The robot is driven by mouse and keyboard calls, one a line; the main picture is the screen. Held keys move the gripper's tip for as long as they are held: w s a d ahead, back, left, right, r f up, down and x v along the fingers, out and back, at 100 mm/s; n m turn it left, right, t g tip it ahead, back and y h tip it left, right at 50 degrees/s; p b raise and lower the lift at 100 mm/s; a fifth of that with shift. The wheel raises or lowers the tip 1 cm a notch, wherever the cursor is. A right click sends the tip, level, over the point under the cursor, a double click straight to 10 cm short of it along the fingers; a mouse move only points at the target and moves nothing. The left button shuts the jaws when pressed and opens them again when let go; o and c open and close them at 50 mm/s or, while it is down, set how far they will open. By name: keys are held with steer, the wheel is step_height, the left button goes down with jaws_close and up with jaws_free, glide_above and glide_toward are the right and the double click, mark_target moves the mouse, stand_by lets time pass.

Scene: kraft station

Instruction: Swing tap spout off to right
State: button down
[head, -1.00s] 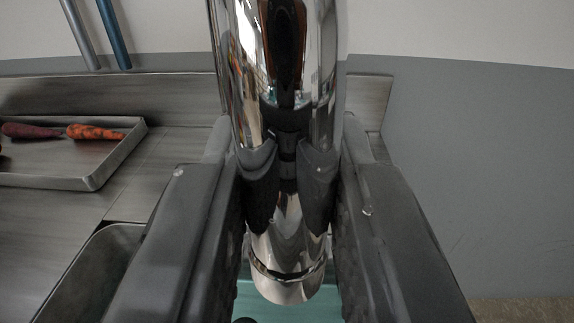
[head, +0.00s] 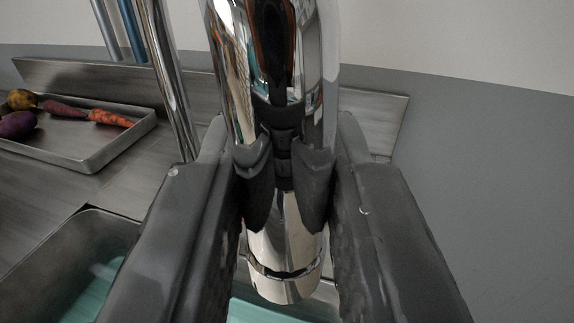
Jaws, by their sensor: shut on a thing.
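The tap spout (head: 284,225) is a shiny chrome tube that hangs down in the middle of the head view, with a ring near its lower end. My gripper (head: 286,215) is shut on the spout, one dark finger on each side of it. A thinner chrome pipe (head: 168,80) rises at the left behind my gripper; it looks like part of the tap. The sink basin (head: 85,240) shows at the lower left, with teal at its bottom. My fingers hide part of the spout and of the basin.
A metal tray (head: 110,158) with several vegetables stands on the steel counter (head: 130,190) at the left. A low steel backsplash (head: 375,115) ends right of the spout. Beyond it is a bare grey wall (head: 480,190).

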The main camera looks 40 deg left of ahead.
steer(key=shift+w+d, duration=0.15)
steer(key=shift+w, duration=0.15)
steer(key=c, duration=1.3)
jaws_free()
steer(key=v, duration=1.7)
steer(key=shift+s+d, duration=0.1)
steer(key=shift+r, duration=0.1)
